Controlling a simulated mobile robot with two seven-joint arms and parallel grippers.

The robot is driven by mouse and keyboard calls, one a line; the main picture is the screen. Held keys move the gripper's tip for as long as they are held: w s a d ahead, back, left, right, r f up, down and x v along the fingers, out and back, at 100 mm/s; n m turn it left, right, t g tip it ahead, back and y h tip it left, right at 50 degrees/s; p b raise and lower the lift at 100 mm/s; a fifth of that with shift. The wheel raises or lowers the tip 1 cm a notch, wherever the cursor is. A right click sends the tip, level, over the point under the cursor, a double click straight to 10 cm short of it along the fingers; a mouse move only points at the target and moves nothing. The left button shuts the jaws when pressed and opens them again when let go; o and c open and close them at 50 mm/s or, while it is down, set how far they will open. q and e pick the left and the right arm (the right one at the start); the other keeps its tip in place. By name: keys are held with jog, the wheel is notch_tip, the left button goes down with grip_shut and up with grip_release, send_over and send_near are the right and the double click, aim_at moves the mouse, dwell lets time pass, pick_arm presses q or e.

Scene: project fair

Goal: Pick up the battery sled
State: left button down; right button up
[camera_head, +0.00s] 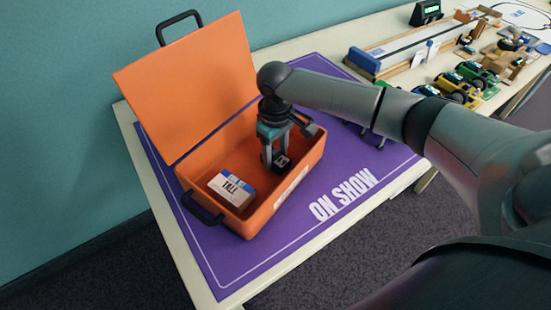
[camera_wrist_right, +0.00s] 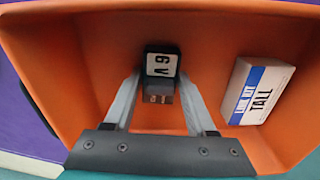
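The battery sled (camera_head: 282,161), a small dark block with a white label, sits inside the orange case. In the right wrist view the sled (camera_wrist_right: 161,64) shows a "9 V" label and a greyish face with reddish marks. My right gripper (camera_head: 275,158) reaches down into the case. Its fingers (camera_wrist_right: 160,84) are spread, one on each side of the sled, and look slightly apart from it. Finger contact at the far ends is hard to see. My left gripper is not in view.
The open orange case (camera_head: 262,218) stands on a purple "ON SHOW" mat (camera_head: 345,220), lid raised at the back. A white and blue "TALL" box (camera_head: 232,188) lies in its left part. Toy cars (camera_head: 458,86) and a wooden track (camera_head: 410,52) stand farther right.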

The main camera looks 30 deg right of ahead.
jog(key=c, duration=0.8)
